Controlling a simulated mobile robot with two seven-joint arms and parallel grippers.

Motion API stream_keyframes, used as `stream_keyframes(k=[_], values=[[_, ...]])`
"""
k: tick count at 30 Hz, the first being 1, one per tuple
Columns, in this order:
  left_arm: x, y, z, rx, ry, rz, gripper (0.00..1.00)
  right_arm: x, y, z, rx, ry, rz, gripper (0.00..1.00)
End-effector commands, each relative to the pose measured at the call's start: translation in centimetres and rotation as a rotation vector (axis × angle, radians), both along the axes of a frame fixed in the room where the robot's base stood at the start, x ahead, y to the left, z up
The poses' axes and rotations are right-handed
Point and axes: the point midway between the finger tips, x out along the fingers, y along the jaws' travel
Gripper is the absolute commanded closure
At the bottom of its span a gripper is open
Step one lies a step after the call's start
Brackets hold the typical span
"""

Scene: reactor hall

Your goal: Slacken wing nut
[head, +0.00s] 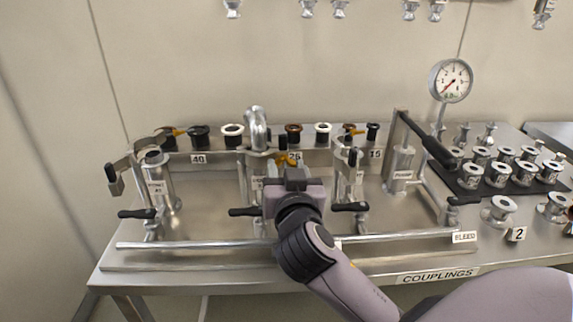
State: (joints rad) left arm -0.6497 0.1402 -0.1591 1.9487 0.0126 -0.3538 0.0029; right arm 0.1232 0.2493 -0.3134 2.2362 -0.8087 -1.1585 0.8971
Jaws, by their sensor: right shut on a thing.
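My right gripper (292,174) reaches in from the lower right to the middle station of the bench, by the label 25. It is shut on the orange wing nut (284,160), which shows just past the gripper's dark end. The gripper body hides most of the nut and the fitting behind it. A bent metal pipe (256,128) rises just left of it. Similar orange pieces show at the left station (179,131) and the right station (356,131). My left gripper is not in view.
Black-handled valves stand on both sides, with one handle (245,212) close left of my wrist and another (350,207) close right. A front rail (190,244) runs below. A pressure gauge (451,80) and several metal couplings (498,209) are at the right.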

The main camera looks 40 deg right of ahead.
Motion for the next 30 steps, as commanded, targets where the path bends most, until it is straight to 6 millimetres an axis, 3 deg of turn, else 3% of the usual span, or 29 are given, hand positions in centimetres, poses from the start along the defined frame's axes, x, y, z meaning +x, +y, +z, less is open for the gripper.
stream_keyframes(k=[9,23,24,26,30], values=[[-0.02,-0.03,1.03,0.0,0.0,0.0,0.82,-0.01,0.0,0.09,-0.099,0.061,0.0,0.85],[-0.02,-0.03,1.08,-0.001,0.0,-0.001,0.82,-0.01,0.0,0.04,-0.116,0.07,0.0,0.85],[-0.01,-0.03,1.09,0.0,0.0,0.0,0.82,-0.01,0.0,0.04,-0.116,0.07,0.0,0.51],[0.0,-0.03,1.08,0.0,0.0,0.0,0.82,-0.01,0.0,0.04,-0.115,0.069,0.0,0.32],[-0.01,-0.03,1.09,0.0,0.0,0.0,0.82,-0.01,0.0,0.04,-0.115,0.069,0.0,0.29]])
